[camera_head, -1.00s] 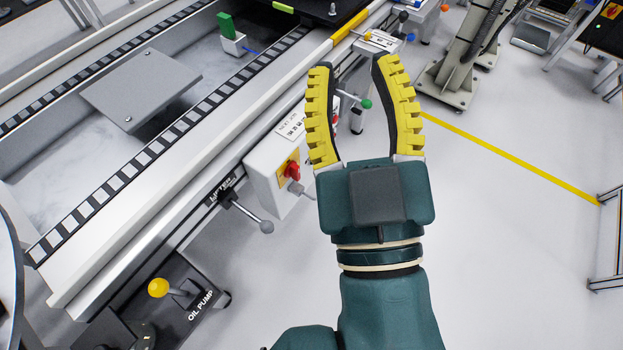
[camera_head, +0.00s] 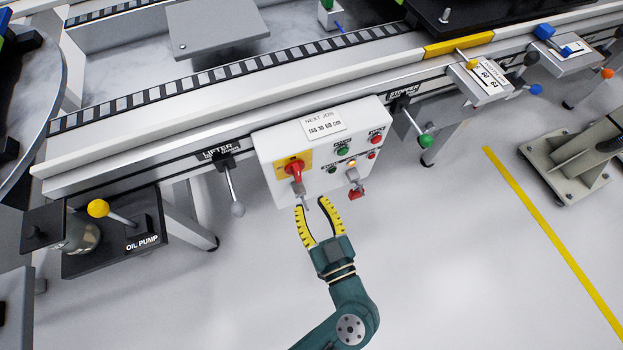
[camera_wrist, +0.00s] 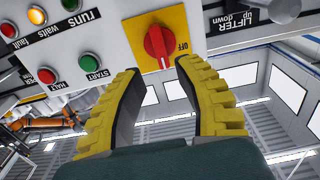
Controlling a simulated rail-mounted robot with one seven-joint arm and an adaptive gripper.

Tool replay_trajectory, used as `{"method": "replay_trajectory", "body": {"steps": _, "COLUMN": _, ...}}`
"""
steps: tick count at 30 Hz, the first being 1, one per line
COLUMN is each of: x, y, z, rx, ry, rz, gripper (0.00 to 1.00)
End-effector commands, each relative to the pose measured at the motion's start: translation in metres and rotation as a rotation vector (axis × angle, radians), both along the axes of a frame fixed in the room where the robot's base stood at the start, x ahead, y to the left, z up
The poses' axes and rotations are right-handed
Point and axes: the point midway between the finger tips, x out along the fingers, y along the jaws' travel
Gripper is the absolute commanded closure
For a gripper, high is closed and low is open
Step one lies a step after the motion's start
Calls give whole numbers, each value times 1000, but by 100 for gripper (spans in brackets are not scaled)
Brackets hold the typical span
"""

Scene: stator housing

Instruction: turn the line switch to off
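The line switch (camera_head: 295,168) is a red rotary knob on a yellow plate at the left of a white control box. In the wrist view the red knob (camera_wrist: 157,46) has its handle roughly up and down in the picture, with the word OFF on the plate to its right. My gripper (camera_head: 313,204) is open and empty, just below the box's lower edge in the head view. In the wrist view its fingertips (camera_wrist: 158,70) sit either side of the knob's lower end, seemingly short of it. I cannot tell the exact gap.
The control box (camera_head: 265,148) also carries several buttons and lamps, including a green START button (camera_wrist: 92,61). The lifter lever (camera_head: 237,207) hangs to the left and the green-tipped stopper lever (camera_head: 425,140) to the right. The floor in front is clear.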

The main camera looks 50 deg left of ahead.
Motion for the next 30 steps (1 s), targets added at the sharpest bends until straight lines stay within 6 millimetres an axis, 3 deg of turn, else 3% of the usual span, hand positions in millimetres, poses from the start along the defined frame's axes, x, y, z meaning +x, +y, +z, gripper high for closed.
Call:
{"method": "replay_trajectory", "body": {"steps": 27, "x": 27, "y": 68, "z": 1, "rx": -1, "ry": 0, "rz": 3, "gripper": 66}}
{"method": "replay_trajectory", "body": {"steps": 30, "x": 27, "y": 67, "z": -1, "rx": -1, "ry": 0, "rz": 1, "gripper": 66}}
